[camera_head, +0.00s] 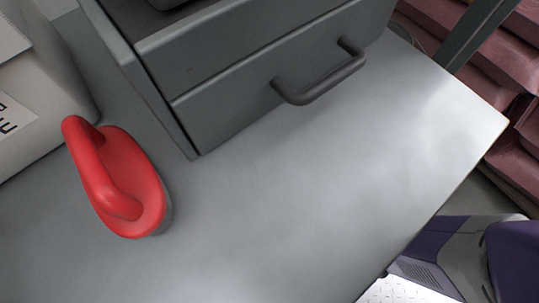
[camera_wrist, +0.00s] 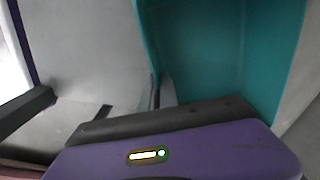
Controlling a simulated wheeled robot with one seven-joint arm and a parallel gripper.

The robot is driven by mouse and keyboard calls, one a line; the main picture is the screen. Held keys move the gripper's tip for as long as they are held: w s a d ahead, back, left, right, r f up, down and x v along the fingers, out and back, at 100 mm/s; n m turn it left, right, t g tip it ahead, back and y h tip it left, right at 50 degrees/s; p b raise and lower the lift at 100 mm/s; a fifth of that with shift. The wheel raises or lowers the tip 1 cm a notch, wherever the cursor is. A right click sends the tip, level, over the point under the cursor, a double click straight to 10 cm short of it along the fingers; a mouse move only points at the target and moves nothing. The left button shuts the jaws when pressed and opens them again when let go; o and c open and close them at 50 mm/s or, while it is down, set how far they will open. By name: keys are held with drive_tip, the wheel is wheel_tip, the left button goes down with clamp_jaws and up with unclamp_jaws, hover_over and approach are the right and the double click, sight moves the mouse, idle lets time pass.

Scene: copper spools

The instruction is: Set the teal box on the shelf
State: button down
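The teal box (camera_wrist: 205,50) fills the upper right of the wrist view. Its broad inner face and a lighter wall edge on the left are visible, and its far parts are cut off. My gripper (camera_wrist: 161,85) is in the lower middle of the wrist view, with its two narrow grey fingers close together at the near end of that edge. The fingers appear shut on the box's wall; the exact contact is small and partly hidden. The teal box is not in the head view. I cannot identify the shelf for certain in either view.
In the head view, a grey table (camera_head: 290,215) carries a grey drawer cabinet (camera_head: 230,105) with a protruding handle (camera_head: 320,82). A red-handled object (camera_head: 125,185) stands at the left beside a pale box (camera_head: 45,90). The table's middle and right are clear. Reddish stacked shapes (camera_head: 485,75) lie beyond it.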

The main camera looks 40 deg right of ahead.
wheel_tip(320, 180, down, 4)
drive_tip(key=shift+f+b, duration=0.1)
drive_tip(key=shift+b, duration=0.9)
drive_tip(key=c, duration=1.6)
unclamp_jaws()
drive_tip(key=shift+c, duration=0.2)
wheel_tip(320, 180, up, 8)
drive_tip(key=p, duration=0.4)
drive_tip(key=shift+f, duration=0.1)
drive_tip(key=shift+s, duration=0.15)
